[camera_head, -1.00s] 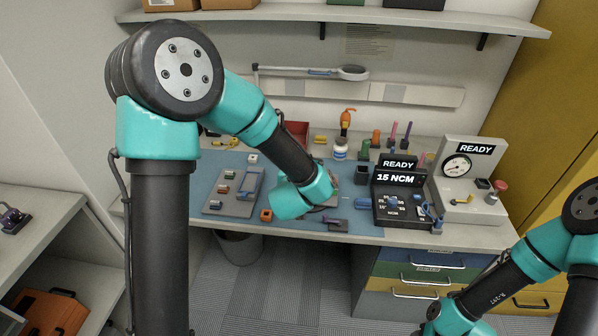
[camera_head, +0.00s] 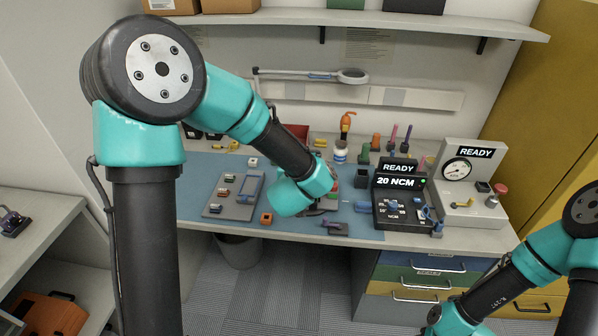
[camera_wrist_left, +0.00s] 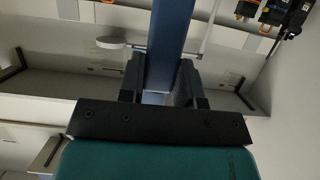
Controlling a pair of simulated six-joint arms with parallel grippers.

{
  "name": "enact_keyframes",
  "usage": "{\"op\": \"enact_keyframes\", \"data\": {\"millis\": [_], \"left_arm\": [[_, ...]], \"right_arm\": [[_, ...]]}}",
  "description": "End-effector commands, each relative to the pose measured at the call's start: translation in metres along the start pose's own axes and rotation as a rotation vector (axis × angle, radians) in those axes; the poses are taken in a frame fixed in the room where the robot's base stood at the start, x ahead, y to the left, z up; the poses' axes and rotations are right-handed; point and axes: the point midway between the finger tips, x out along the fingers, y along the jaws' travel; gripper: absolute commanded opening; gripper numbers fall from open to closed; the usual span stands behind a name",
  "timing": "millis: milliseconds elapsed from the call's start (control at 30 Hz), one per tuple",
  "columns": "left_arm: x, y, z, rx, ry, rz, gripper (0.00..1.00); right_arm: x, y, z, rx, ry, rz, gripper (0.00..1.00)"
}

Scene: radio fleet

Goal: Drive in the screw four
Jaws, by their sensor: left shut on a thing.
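My left gripper (camera_wrist_left: 160,78) is shut on a long blue bar-like tool (camera_wrist_left: 173,35) in the left wrist view. The tool's far end runs out of the picture. In the head view my left forearm reaches over the bench's middle, and its wrist hides most of the gripper and the spot beneath it. A black torque control box (camera_head: 402,210) stands right of it, its display (camera_head: 397,182) reading "READY" and "20 NCM", with a small green light. Screw four cannot be made out. My right gripper is out of view; only that arm shows at bottom right.
A grey tray (camera_head: 216,210) with small parts lies on the blue mat (camera_head: 265,232) at left. A small orange block (camera_head: 266,218) and a purple-topped dark piece (camera_head: 335,228) sit near the front edge. A gauge station (camera_head: 470,160) reading "READY" stands at right.

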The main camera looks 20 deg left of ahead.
Motion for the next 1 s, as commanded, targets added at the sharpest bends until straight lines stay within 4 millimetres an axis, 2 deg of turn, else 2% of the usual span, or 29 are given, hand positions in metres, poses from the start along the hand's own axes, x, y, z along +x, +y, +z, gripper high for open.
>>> {"op": "enact_keyframes", "data": {"millis": [433,1000], "left_arm": [[-0.007,0.001,-0.020,-0.001,0.002,0.001,0.00],[-0.008,0.000,-0.022,0.000,0.000,0.001,0.00]], "right_arm": [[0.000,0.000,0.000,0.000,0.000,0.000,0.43],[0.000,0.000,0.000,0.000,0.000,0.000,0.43]]}}
